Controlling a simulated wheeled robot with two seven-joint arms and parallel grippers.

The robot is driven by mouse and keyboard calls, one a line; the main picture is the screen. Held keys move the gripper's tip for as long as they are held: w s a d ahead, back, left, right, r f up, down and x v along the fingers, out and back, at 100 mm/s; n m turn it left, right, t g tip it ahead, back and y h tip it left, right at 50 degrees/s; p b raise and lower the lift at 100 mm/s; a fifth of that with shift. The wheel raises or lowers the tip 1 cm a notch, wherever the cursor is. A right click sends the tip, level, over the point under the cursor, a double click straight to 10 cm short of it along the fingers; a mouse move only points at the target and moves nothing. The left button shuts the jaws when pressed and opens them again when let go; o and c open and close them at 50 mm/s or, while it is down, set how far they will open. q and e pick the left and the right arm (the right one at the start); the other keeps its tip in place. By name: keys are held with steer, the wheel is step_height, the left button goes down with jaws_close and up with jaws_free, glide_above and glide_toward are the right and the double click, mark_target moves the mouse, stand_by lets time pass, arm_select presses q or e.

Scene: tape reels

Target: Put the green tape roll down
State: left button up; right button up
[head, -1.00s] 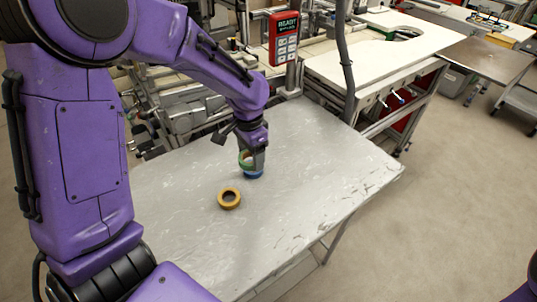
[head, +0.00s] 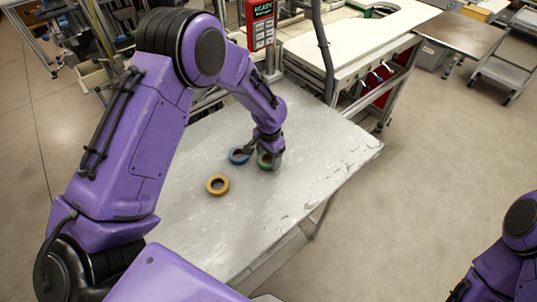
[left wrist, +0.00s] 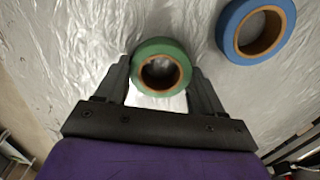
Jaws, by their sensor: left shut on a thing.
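The green tape roll (head: 263,163) is between the fingers of my left gripper (head: 268,157), low at the table top. In the left wrist view the green roll (left wrist: 149,48) sits between the two dark fingers of the gripper (left wrist: 161,72), which is shut on it. I cannot tell whether the roll touches the table. The gripper partly hides it in the head view. A blue tape roll (head: 233,159) lies flat just left of it, apart from it; it also shows at upper right in the left wrist view (left wrist: 229,22). My right gripper is not in view.
A yellow tape roll (head: 217,193) lies flat nearer to me on the grey table (head: 310,170). The table's right part is clear. A red panel (head: 262,12) and a white workbench (head: 350,40) stand behind the table.

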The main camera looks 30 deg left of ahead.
arm_select(q)
steer(key=shift+s+f, duration=0.1)
steer(key=shift+f, duration=0.05)
steer(key=o, duration=1)
